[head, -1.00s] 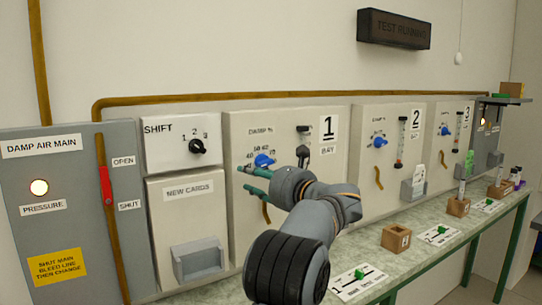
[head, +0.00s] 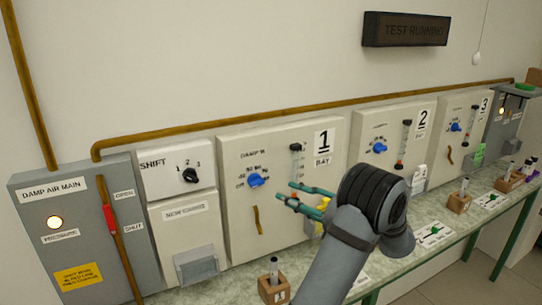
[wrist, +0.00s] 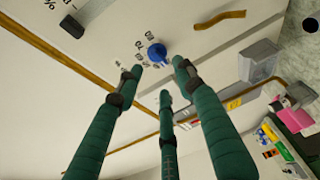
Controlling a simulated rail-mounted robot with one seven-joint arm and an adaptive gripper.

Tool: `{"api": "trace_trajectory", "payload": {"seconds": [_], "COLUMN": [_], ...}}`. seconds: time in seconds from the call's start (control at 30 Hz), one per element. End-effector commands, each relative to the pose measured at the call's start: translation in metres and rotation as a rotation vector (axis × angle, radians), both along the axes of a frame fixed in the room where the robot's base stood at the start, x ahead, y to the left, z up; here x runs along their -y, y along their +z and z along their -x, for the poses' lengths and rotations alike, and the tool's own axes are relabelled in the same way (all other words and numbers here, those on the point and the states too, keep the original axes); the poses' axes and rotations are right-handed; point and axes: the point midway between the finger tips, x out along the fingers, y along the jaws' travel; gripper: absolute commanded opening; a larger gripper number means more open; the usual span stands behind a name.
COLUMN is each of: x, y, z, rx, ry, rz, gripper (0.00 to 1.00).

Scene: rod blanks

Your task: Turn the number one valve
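The number one valve is a blue knob (head: 256,180) with a printed scale around it, on the cream panel marked 1 (head: 232,150). Its exact setting is too small to read. My gripper (head: 285,192) has green fingers, spread apart and empty, and is to the right of and slightly below the knob in the head view. In the wrist view the blue knob (wrist: 156,53) shows just beyond and between the spread fingertips (wrist: 158,76). I see no contact with it. My arm hides the lower right of panel 1.
A brown strip (head: 257,220) hangs below the knob, and a gauge tube (head: 296,160) stands to its right. A wooden block (head: 273,290) with a vial is on the green bench (head: 462,218). Panel 2 (head: 365,130) is to the right. The SHIFT selector (head: 190,175) is to the left.

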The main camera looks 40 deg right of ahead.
Motion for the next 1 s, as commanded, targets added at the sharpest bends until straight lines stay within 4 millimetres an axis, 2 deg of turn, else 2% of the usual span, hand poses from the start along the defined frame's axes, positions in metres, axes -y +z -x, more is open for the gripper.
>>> {"api": "trace_trajectory", "payload": {"seconds": [0.03, 0.2, 0.7, 0.83, 1.0], "x": [-0.001, -0.004, -0.016, -0.017, -0.017], "y": [0.010, 0.010, 0.008, 0.006, 0.005], "z": [0.003, 0.000, -0.081, -0.092, -0.096], "rx": [0.003, 0.010, 0.009, 0.009, 0.009], "ry": [-0.002, -0.001, -0.001, -0.002, -0.005], "rz": [-0.050, -0.117, -0.110, -0.110, -0.109], "gripper": [0.38, 0.38, 0.38, 0.38, 0.38]}}
